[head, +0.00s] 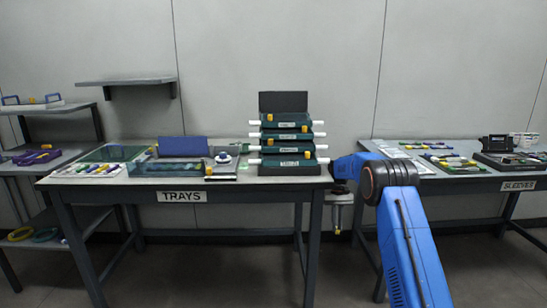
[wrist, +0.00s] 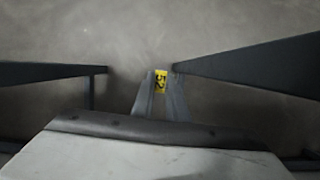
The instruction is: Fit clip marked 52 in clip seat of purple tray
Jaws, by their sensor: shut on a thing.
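The clip marked 52 (wrist: 161,81) is yellow with dark digits. My gripper (wrist: 161,98) is shut on it, and the clip shows between the two grey fingertips in the wrist view. In the head view my gripper (head: 337,222) hangs pointing down between the two tables, with a small yellow spot at its tip. A purple tray (head: 22,158) lies on the left shelf unit, far to the left of my gripper. Small pieces lie on it, one yellow. Its clip seat is too small to make out.
The table marked TRAYS (head: 230,182) bears a stack of green trays (head: 287,146) and an open case with a blue lid (head: 183,147). The table marked SLEEVES (head: 450,186) stands at the right. In the wrist view, bare floor and dark table legs lie below the clip.

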